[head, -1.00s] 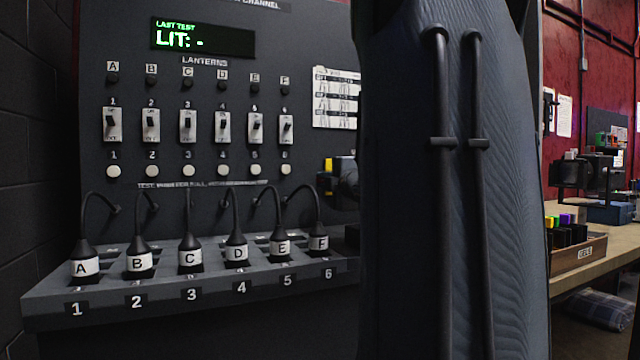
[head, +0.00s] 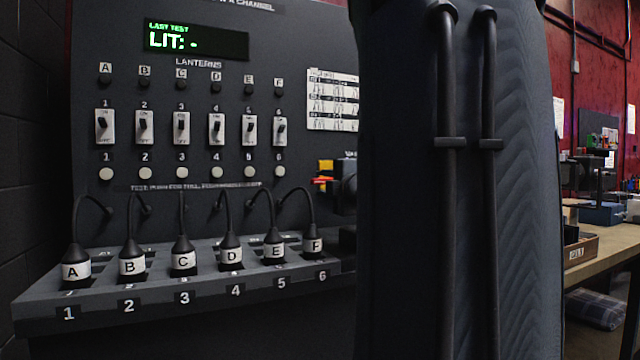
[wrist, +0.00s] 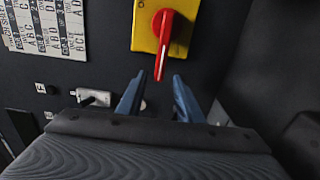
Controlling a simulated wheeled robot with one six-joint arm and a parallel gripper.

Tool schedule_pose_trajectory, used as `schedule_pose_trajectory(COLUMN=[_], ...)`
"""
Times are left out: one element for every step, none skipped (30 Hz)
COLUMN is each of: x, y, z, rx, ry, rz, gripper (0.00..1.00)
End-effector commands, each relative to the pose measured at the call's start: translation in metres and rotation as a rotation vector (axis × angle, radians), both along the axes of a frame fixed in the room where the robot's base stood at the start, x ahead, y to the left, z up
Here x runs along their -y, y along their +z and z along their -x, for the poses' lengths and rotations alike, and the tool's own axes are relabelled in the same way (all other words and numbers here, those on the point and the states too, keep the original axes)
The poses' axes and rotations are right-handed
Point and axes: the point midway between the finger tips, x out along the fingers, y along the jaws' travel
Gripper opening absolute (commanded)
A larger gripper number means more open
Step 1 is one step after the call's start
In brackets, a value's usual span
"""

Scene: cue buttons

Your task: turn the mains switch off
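The mains switch is a yellow plate (wrist: 147,38) with a red rotary handle (wrist: 166,42) in the wrist view. In the head view, the yellow plate (head: 325,166) and the red handle (head: 322,181) show partly, at the left edge of my arm, which hides the rest. My gripper (wrist: 158,77) is open, with its two blue-grey fingers apart. The handle's lower tip appears at the gap between the fingertips; I cannot tell whether they touch it.
The dark panel carries a display (head: 195,40) reading "LIT: -", lantern toggles and round buttons. A shelf (head: 200,290) with plugs A to F on cables juts out below. A workbench (head: 600,262) stands at the right.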

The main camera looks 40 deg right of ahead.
Motion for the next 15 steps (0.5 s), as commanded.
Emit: schedule_pose_trajectory(x=[-0.002, -0.004, -0.006, -0.007, -0.008, -0.009, -0.01, -0.011, -0.012, -0.013, -0.013, -0.014, -0.014, -0.014, -0.014], y=[0.002, 0.001, 0.001, 0.001, 0.001, 0.001, 0.001, 0.001, 0.001, 0.001, 0.001, 0.0, 0.0, 0.0, 0.0], z=[0.01, 0.014, 0.02, 0.024, 0.027, 0.031, 0.034, 0.036, 0.038, 0.04, 0.04, 0.041, 0.041, 0.041, 0.041], rx=[0.001, 0.001, 0.002, 0.001, 0.001, 0.0, 0.0, 0.0, 0.001, 0.001, 0.001, 0.001, 0.001, 0.001, 0.001], ry=[-0.003, -0.003, -0.002, -0.002, -0.002, -0.002, -0.002, -0.002, -0.001, -0.001, -0.001, 0.0, 0.0, 0.0, 0.0], rz=[0.001, 0.0, 0.001, -0.001, 0.0, 0.0, 0.0, -0.001, 0.0, 0.0, -0.001, -0.001, -0.001, -0.001, -0.001], gripper=[0.33, 0.33, 0.33, 0.33, 0.33, 0.33, 0.33, 0.33, 0.33, 0.33, 0.33, 0.33, 0.33, 0.33, 0.33])
